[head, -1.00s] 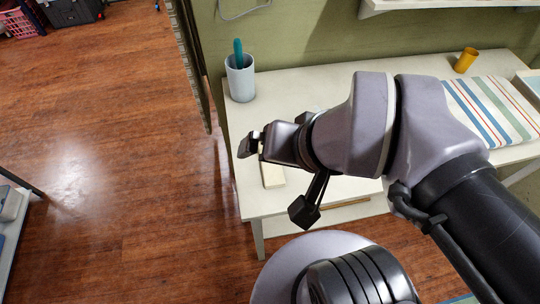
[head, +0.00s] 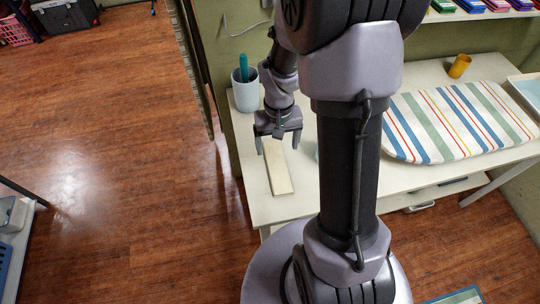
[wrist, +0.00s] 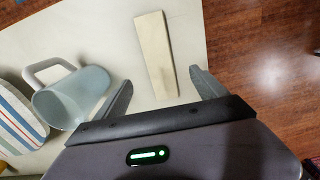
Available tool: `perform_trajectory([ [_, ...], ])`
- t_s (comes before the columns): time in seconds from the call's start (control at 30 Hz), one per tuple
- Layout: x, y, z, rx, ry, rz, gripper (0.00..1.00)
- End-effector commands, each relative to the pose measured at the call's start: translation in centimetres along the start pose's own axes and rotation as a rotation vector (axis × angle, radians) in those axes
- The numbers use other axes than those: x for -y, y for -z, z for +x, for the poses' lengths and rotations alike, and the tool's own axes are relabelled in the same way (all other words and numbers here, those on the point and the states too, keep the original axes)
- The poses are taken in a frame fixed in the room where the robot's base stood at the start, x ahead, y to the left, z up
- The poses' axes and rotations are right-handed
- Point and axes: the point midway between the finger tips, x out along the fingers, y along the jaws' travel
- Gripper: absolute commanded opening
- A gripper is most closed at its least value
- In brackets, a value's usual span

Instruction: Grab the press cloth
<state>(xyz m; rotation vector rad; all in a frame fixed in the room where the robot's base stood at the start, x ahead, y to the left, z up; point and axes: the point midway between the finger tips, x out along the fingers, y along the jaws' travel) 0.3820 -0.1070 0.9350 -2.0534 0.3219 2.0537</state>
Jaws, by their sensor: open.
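A long, flat cream strip (head: 279,175), the only thing here that could be the press cloth, lies on the white table near its left front corner. I cannot tell whether it is cloth. My gripper (head: 278,147) is open and empty, pointing down over the strip's far end. In the wrist view the strip (wrist: 155,50) lies ahead of and between the two spread fingers (wrist: 161,82), apart from both, with its whole top face showing.
A translucent jug with a handle (wrist: 75,98) stands beside the left finger in the wrist view. A pale cup holding a teal item (head: 244,92) is behind my gripper.

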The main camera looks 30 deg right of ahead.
Motion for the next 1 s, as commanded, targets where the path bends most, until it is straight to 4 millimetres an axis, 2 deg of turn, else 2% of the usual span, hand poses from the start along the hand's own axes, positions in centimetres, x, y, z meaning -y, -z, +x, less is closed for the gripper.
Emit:
perform_trajectory([
  [0.03,0.0,-0.1,2.1,0.004,0.000,-0.001,0.82],
  [0.1,0.0,-0.1,3.6,0.003,0.000,0.000,0.82],
  [0.37,-0.1,-0.1,6.3,0.001,0.000,0.001,0.82],
  [0.53,-0.3,-0.1,9.8,0.002,0.000,0.000,0.82],
  [0.6,-0.3,0.0,10.5,0.001,0.001,0.000,0.82],
  [0.77,-0.3,0.0,10.2,0.000,0.001,0.001,0.82],
  [0.87,-0.3,0.0,10.2,-0.001,0.001,0.001,0.66],
  [1.0,-0.3,0.0,10.2,-0.001,0.001,0.001,0.39],
])
